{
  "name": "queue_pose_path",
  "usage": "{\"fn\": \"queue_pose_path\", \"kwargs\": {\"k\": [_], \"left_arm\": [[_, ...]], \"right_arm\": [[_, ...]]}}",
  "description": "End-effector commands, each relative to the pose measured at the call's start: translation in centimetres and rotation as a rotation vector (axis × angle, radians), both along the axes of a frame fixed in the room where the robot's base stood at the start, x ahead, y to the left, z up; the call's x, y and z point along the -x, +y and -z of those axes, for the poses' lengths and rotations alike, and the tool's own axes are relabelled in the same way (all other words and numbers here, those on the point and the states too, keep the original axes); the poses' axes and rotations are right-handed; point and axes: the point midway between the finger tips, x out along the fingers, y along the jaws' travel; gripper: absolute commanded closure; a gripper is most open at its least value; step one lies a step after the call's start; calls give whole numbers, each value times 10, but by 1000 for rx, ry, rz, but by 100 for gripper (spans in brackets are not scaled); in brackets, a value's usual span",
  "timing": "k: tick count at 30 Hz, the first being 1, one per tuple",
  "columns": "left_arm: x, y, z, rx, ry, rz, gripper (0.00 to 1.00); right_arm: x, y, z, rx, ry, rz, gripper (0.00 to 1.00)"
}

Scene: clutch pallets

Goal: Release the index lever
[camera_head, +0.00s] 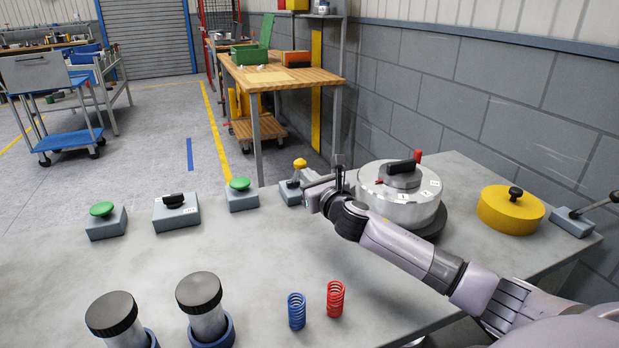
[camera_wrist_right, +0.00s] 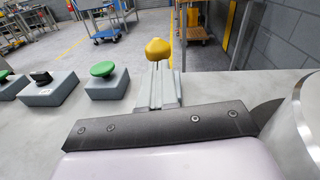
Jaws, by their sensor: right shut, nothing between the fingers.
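A lever with a yellow knob (camera_head: 299,164) stands on a small grey base (camera_head: 289,195) near the far edge of the table. In the right wrist view the yellow knob (camera_wrist_right: 158,49) shows just beyond the fingers. My right gripper (camera_head: 305,185) is shut and empty, its fingertips close beside this lever, below the knob. I cannot tell whether they touch it. Another lever with a black handle (camera_head: 601,203) rises from a grey block (camera_head: 572,222) at the far right. The frames do not show which one is the index lever. My left gripper is out of view.
A round metal housing (camera_head: 399,205) with a black handle stands just right of my gripper. A yellow disc (camera_head: 510,211) lies further right. Green buttons (camera_head: 241,184) and a black-knobbed box (camera_head: 176,214) stand left. Springs (camera_head: 297,311) and black-capped cylinders (camera_head: 198,309) stand in front.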

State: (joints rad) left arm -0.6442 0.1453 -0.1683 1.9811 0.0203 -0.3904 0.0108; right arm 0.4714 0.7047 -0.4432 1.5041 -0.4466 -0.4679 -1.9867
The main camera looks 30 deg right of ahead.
Motion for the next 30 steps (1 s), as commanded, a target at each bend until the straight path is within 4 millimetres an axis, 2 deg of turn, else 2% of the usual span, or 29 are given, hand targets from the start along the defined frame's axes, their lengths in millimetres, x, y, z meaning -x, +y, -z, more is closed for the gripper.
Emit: {"fn": "queue_pose_path", "kwargs": {"k": [19, 30], "left_arm": [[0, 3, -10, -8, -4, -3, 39], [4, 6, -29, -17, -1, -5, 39]], "right_arm": [[-7, -2, -12, 0, -1, 1, 100], [-21, -5, -34, 0, -1, 1, 100]]}}
